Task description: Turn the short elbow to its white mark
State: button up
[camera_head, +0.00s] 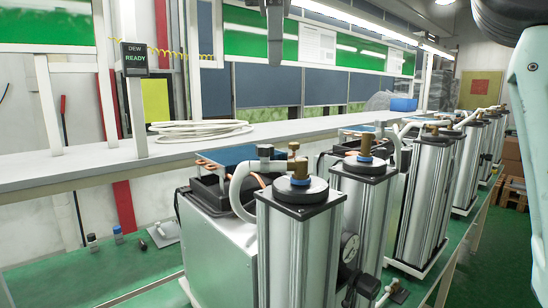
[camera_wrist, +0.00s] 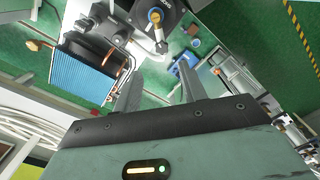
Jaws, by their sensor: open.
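In the head view, the nearest column carries a brass elbow fitting (camera_head: 298,166) with a blue ring, standing on a black round cap (camera_head: 300,190). I cannot tell for sure which is the short elbow, and I make out no white mark. In the wrist view, a brass-and-blue fitting (camera_wrist: 154,17) on a dark cap shows at the top, with a short pale arm pointing down. My gripper (camera_wrist: 158,84) is open and empty below it in the picture, apart from it.
Several similar columns (camera_head: 420,200) stand in a row going back right. A finned blue cooler (camera_wrist: 83,72) with copper pipes is beside the fitting. A white shelf (camera_head: 90,165) with coiled hose (camera_head: 195,131) runs behind. A sign (camera_head: 134,59) reads "DEW READY".

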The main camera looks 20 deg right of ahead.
aim_at(275, 160)
notch_tip(275, 160, down, 17)
jog(key=shift+r+b, duration=0.2)
jog(key=shift+b, duration=0.7)
grip_shut()
